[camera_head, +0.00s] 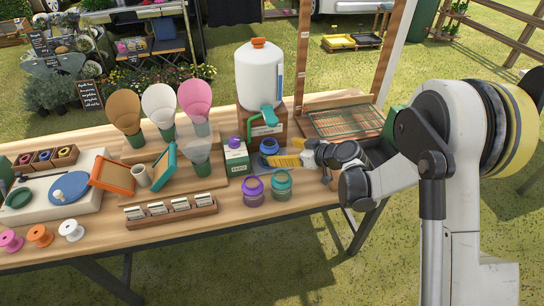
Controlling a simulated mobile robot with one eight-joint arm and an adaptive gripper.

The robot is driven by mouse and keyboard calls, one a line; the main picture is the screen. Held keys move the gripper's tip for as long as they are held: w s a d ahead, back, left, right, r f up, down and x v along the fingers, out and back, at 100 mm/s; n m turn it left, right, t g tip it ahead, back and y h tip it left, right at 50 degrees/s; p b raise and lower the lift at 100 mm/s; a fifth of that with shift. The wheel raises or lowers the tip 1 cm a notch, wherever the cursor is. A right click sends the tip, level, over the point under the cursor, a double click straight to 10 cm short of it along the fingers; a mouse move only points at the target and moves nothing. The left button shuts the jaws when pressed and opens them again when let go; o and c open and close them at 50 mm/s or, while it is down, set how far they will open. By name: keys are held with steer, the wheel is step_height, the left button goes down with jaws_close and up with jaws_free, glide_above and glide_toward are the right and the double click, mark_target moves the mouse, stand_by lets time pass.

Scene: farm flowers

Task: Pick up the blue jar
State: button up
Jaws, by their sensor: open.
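A dark blue jar (268,146) stands on the wooden table, between a white and green carton and my gripper. My gripper (279,158) reaches in from the right with its yellow fingers pointing left. It is open, and the fingers are at the near right side of the blue jar, overlapping its lower part in the picture. I cannot tell whether they touch the jar or are around it. A purple jar (253,191) and a teal jar (281,184) stand closer to the table's front edge.
The green and white carton (236,158) stands left of the blue jar. A large white dispenser (259,76) with a teal tap stands behind it. A wooden rack of labels (170,211) lies at front left. A wire-mesh frame (345,121) is at back right.

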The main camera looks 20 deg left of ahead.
mark_target(275, 150)
steer(key=b+x, duration=0.2)
steer(key=x, duration=0.5)
steer(key=shift+s+a+b, duration=0.1)
steer(key=shift+a+b, duration=0.1)
steer(key=shift+b, duration=0.15)
steer(key=shift+r, duration=0.1)
steer(key=c, duration=1.5)
